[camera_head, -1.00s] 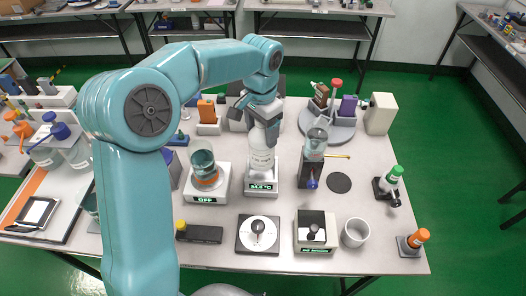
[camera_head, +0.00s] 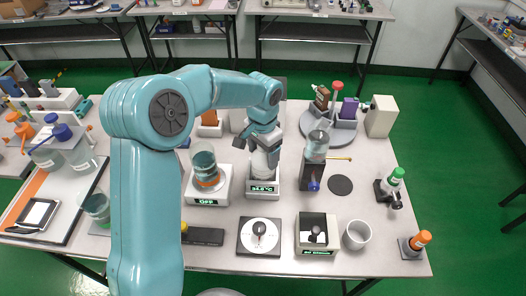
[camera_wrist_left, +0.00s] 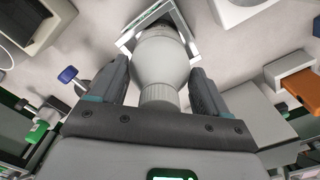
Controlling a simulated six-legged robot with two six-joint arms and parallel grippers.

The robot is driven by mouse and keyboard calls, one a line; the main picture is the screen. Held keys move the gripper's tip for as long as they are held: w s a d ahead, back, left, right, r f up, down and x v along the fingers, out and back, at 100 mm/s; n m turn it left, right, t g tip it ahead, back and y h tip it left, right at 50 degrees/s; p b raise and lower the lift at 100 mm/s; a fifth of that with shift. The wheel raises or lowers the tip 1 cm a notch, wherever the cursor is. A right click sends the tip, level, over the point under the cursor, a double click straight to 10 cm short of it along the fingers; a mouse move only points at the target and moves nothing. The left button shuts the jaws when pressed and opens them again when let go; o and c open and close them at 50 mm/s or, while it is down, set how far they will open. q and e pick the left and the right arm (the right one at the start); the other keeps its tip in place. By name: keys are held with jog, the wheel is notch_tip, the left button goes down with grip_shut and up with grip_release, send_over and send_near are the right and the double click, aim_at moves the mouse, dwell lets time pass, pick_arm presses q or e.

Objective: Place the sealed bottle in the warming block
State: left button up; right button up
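The sealed bottle (camera_head: 263,163) is white with a ribbed cap. It stands upright at the warming block (camera_head: 262,190), a white block with a lit green display on its front. In the left wrist view the bottle (camera_wrist_left: 160,62) has its lower end inside the block's square white rim (camera_wrist_left: 128,42). My left gripper (camera_head: 263,146) is above the block, with one finger on each side of the bottle. The bottle's bottom is hidden inside the block. My right gripper is not in view.
A stirrer with a blue-liquid beaker (camera_head: 204,165) stands left of the block. A dark stand with a clear vessel (camera_head: 316,148) is close on the right. In front are a dial plate (camera_head: 259,236), an open box (camera_head: 317,232) and a white cup (camera_head: 356,235).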

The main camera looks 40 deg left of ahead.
pick_arm(q)
jog(key=shift+o, duration=1.1)
jog(key=shift+r, duration=0.3)
notch_tip(320, 180, up, 12)
jog(key=shift+f+p, duration=0.1)
jog(key=shift+p, duration=0.25)
